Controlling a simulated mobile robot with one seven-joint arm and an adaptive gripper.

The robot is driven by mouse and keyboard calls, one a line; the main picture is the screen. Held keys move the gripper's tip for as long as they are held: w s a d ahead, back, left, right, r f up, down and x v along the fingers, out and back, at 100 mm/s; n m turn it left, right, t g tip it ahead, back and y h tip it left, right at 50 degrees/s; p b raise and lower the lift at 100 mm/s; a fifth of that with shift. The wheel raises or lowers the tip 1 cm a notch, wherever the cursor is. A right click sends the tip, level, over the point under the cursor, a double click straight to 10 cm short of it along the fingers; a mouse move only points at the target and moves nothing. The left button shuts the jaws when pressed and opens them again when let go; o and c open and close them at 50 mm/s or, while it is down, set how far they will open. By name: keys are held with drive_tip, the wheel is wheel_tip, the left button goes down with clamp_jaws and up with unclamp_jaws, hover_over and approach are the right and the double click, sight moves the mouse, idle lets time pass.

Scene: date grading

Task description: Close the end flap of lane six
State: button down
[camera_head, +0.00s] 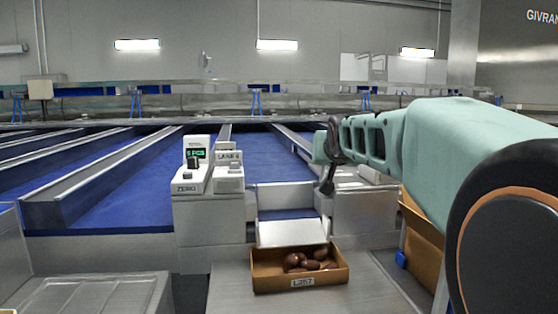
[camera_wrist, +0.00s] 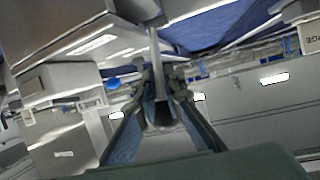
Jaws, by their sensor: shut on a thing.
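The end of lane six (camera_head: 286,212) is a metal chute in the head view, beside a white box that seems to read "LANE 6" (camera_head: 228,157). A pale flap (camera_head: 292,233) slopes down and outward from the chute, above the front box. My gripper (camera_head: 327,187) is at the chute's right side, pointing down. In the wrist view my gripper (camera_wrist: 163,88) has its two fingers closed around a narrow grey bar (camera_wrist: 153,50). How the bar joins the flap cannot be told. The fingertips are small and partly dark in the head view.
An open brown carton (camera_head: 300,282) labelled "L257" holds several dates under the flap. A white scale (camera_head: 193,168) with a green display stands left of the chute. Blue lane belts (camera_head: 130,195) run behind. Another brown carton (camera_head: 421,225) is at right, partly behind my arm.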

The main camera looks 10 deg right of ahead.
drive_tip(key=shift+s+d, duration=0.15)
drive_tip(key=shift+d, duration=0.2)
drive_tip(key=c, duration=2.1)
unclamp_jaws()
drive_tip(key=shift+s+r, duration=0.1)
drive_tip(key=shift+o, duration=0.8)
drive_tip(key=shift+a, duration=0.1)
wheel_tip(320, 180, up, 10)
